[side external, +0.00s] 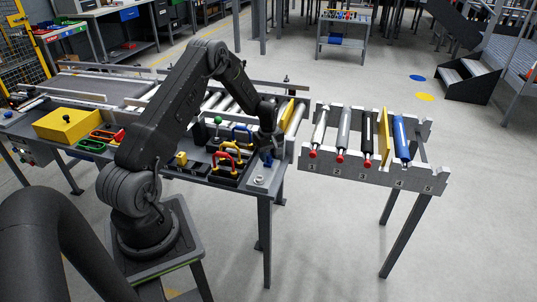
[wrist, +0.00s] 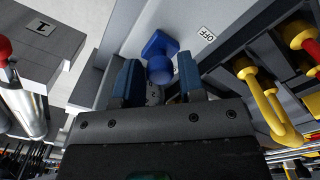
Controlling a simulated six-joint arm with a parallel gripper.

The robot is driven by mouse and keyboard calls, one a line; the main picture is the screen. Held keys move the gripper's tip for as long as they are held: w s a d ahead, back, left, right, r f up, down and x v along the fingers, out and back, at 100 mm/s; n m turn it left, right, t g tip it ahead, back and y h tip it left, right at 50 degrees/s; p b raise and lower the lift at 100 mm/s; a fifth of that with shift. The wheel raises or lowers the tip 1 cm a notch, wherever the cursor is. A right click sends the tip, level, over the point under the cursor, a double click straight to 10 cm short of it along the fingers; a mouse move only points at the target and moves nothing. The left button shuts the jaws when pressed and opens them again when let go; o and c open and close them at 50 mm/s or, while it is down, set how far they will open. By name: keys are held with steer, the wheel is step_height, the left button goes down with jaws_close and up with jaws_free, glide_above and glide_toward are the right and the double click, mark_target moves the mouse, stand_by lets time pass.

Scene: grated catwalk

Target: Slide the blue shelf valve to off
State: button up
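The blue valve (wrist: 159,58) shows in the wrist view as a square block with a rounded knob, just past and between my fingertips. A white OFF label (wrist: 207,34) is on the grey surface to its right. My gripper (wrist: 158,80) is open, with one finger on each side of the knob. I cannot tell whether either finger touches it. In the side view my gripper (side external: 268,158) points down at the right end of the bench, and it largely hides the valve there.
Yellow (side external: 232,152) and red handles stand close left of my gripper. A raised rack (side external: 375,172) with numbered slots holds several cylinders and a yellow plate to the right. A yellow box (side external: 67,125) sits at the bench's left. A roller conveyor runs behind.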

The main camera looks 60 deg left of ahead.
steer(key=c, duration=0.6)
steer(key=shift+s+d, duration=1.25)
steer(key=o, duration=0.9)
steer(key=shift+o, duration=0.2)
step_height(320, 180, up, 14)
